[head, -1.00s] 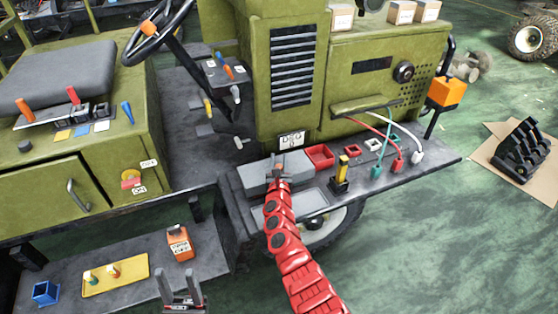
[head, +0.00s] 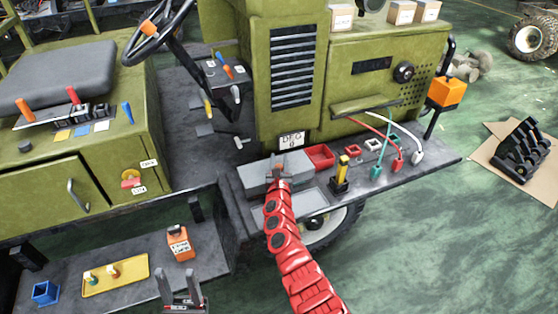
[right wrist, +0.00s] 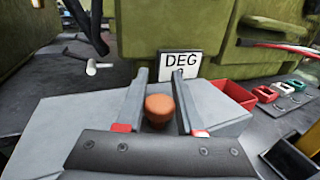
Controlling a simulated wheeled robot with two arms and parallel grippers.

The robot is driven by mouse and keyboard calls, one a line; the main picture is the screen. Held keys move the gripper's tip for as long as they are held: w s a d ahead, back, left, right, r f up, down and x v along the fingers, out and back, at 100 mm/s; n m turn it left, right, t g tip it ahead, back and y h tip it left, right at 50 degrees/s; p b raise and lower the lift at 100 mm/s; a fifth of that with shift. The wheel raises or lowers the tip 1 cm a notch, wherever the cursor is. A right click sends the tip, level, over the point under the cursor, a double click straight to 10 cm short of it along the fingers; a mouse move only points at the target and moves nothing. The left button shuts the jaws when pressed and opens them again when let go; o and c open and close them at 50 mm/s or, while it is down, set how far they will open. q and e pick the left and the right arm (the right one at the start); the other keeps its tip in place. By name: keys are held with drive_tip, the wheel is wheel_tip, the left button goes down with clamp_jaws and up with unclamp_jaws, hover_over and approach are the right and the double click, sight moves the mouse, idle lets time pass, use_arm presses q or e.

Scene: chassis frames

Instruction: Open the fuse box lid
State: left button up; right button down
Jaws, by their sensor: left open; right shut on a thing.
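The fuse box (head: 255,174) is a grey box on the dark side shelf of the green vehicle. Its flat grey lid (right wrist: 215,108) fills the lower right wrist view and looks down, though my arm covers part of the box. My right gripper (head: 279,170) reaches the top of the box from the front. In the right wrist view, my right gripper (right wrist: 160,90) is shut on an orange-brown knob (right wrist: 160,108) standing on the lid, one finger on each side. My left gripper (head: 179,275) is open and empty, low in the head view.
A red tray (head: 320,157) stands right of the box, and a shallow grey tray (head: 303,203) lies in front. A yellow-and-black part (head: 341,175) and coloured plugs are further right. An orange box (head: 180,244) stands near my left gripper. The DEG sign (right wrist: 179,65) is behind the box.

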sight(276, 161)
drive_tip(key=r+g+p, duration=0.1)
drive_tip(key=p, duration=0.2)
drive_tip(key=w+r+g+p, duration=0.1)
drive_tip(key=p, duration=0.2)
drive_tip(key=shift+a+n, duration=0.2)
drive_tip(key=shift+n, duration=0.2)
drive_tip(key=shift+w+a+g+p, duration=0.1)
drive_tip(key=shift+w+g+p, duration=0.2)
drive_tip(key=shift+g+p, duration=0.4)
drive_tip(key=shift+w+n+g, duration=0.2)
drive_tip(key=shift+n+g, duration=0.1)
drive_tip(key=shift+w+a+g+b, duration=0.15)
drive_tip(key=shift+w+g+b, duration=0.2)
drive_tip(key=shift+g+b, duration=0.35)
drive_tip(key=shift+f+b, duration=0.1)
drive_tip(key=shift+b, duration=0.25)
drive_tip(key=shift+w+b, duration=0.1)
drive_tip(key=shift+b, duration=0.25)
drive_tip(key=shift+w+n+g+h+b, duration=0.25)
drive_tip(key=shift+g+b, duration=0.35)
drive_tip(key=shift+b, duration=0.65)
drive_tip(key=shift+a+r, duration=0.1)
drive_tip(key=shift+r, duration=0.15)
